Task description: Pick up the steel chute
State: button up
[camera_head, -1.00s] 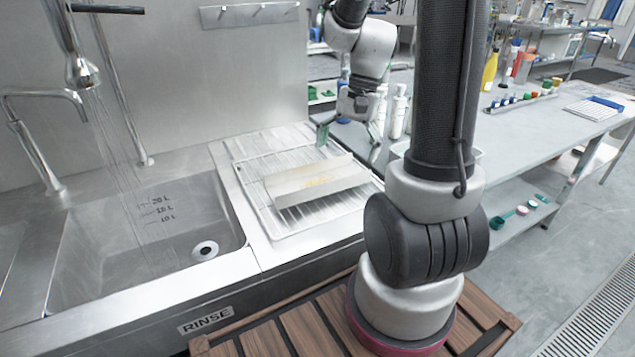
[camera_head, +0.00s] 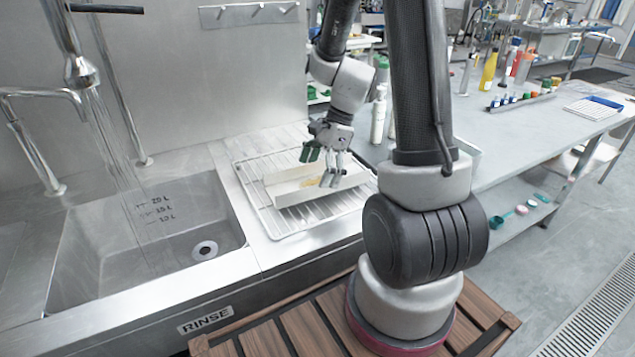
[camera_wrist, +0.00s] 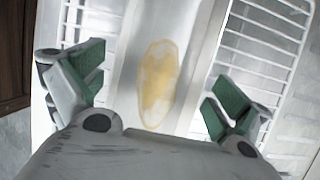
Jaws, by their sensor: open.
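The steel chute (camera_head: 285,191) is a long pale metal channel lying on a white wire rack beside the sink. In the wrist view the chute (camera_wrist: 180,40) runs up the middle, with a yellow-brown stain (camera_wrist: 159,82) on its inner floor. My gripper (camera_head: 320,168) is over the chute in the head view. In the wrist view my gripper (camera_wrist: 160,95) is open, its green-padded fingers on either side of the chute. I cannot tell how far the fingertips are above it. The gripper hides part of the chute in the head view.
The wire rack (camera_head: 262,215) sits on the steel drainboard. The rinse sink (camera_head: 100,250) is to the left, with water running from a tap (camera_head: 82,72). Bottles (camera_head: 378,115) stand behind and right of the rack. A long bench (camera_head: 540,125) is at the right.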

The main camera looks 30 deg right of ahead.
jog(key=shift+f, duration=0.2)
jog(key=shift+r, duration=0.1)
jog(key=c, duration=1.1)
